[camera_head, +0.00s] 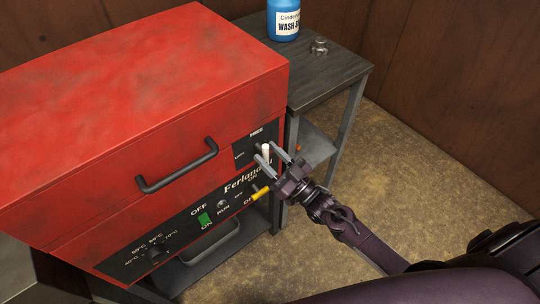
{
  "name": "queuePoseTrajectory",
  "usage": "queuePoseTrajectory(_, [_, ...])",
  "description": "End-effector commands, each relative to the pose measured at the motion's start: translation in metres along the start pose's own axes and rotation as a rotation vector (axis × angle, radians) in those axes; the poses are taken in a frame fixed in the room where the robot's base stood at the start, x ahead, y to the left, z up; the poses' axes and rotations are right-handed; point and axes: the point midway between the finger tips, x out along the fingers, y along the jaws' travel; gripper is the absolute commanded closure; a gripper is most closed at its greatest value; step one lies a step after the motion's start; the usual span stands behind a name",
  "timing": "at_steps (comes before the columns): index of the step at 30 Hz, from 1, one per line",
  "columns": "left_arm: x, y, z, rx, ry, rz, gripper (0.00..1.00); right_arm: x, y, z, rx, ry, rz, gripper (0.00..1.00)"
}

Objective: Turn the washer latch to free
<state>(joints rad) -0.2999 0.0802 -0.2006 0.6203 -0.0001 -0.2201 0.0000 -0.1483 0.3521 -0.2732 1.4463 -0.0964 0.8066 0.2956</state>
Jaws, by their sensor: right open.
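The washer (130,95) is a large red box with a dark control panel along its lower front. The washer latch (266,152) is a small white-tipped lever on a black plate at the front's right end, with "FREE" lettered above it. My right gripper (268,155) comes in from the lower right, with its two grey fingers open at the latch, one on each side of the white lever as seen here. I cannot tell whether they touch it. My left gripper is out of view.
A black handle (177,168) sticks out from the washer's front. The panel has a green switch (205,220), a yellow-tipped lever (260,194) and a dial (156,254). A grey side table (325,75) holds a blue bottle (284,18) and a small metal cap (319,46). The floor at right is clear.

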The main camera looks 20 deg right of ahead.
Motion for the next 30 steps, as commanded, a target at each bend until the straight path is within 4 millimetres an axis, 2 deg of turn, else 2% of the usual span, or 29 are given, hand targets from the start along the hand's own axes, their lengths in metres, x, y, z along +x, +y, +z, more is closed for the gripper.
queuePoseTrajectory(5, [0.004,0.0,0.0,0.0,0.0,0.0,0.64,-0.018,0.0,0.002,0.0,-0.002,0.001,0.58])
queuePoseTrajectory(9, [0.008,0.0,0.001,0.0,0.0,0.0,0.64,-0.043,0.0,0.003,0.0,-0.004,0.0,0.58])
queuePoseTrajectory(15, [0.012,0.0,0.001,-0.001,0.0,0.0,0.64,-0.07,0.0,0.002,0.0,-0.003,0.0,0.58])
queuePoseTrajectory(19, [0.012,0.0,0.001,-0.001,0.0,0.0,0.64,-0.078,0.0,0.001,0.0,-0.001,0.0,0.58])
queuePoseTrajectory(30, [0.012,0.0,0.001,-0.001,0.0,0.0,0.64,-0.078,0.0,0.0,0.0,0.0,0.0,0.58])
